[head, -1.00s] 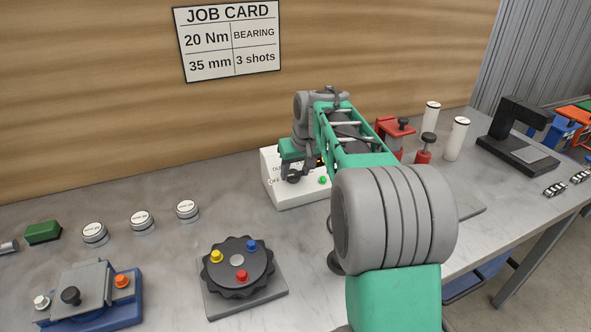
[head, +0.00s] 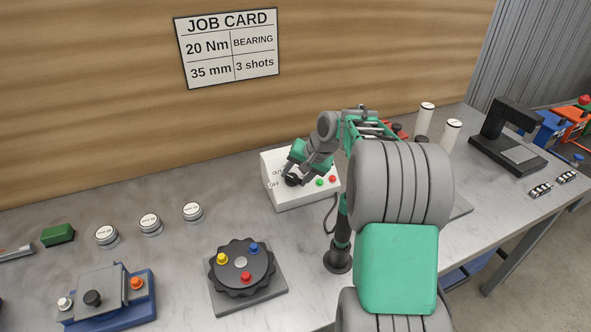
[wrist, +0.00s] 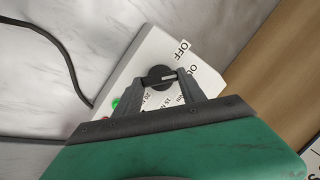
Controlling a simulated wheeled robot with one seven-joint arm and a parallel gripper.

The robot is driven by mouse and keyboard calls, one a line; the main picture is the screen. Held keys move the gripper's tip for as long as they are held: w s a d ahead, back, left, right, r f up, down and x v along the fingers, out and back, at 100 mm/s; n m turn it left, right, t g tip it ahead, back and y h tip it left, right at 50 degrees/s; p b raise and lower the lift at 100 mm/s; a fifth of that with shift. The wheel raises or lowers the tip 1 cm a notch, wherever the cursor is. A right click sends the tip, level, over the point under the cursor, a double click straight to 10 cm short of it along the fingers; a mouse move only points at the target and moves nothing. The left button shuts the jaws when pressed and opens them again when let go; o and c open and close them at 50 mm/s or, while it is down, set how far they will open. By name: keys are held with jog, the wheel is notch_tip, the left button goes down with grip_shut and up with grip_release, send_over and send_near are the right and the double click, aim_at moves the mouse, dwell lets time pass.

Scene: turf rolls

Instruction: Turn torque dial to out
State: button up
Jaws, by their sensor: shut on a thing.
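The torque dial (wrist: 158,77) is a round black knob with a white pointer line, on the face of a white box (wrist: 146,50). In the wrist view the pointer aims right, roughly toward the OUT lettering, with OFF above and Nm markings below. In the head view the dial (head: 291,180) is partly covered by my gripper (head: 296,174) at the left of the white box (head: 310,199). In the wrist view both fingers of my gripper (wrist: 166,76) are at the knob, one on each side, shut on it.
Green (head: 319,182) and red (head: 332,179) buttons sit right of the dial. A black cable (wrist: 65,55) runs beside the box. A black round turret (head: 240,267) stands in front, and a job card (head: 229,47) hangs behind.

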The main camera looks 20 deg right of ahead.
jog(key=shift+m, duration=0.3)
dwell(0.4)
jog(key=o, duration=1.4)
jog(key=shift+c, duration=0.2)
jog(key=v, duration=0.7)
jog(key=shift+s+r+b, duration=0.2)
jog(key=shift+r+b, duration=0.1)
jog(key=shift+d, duration=0.15)
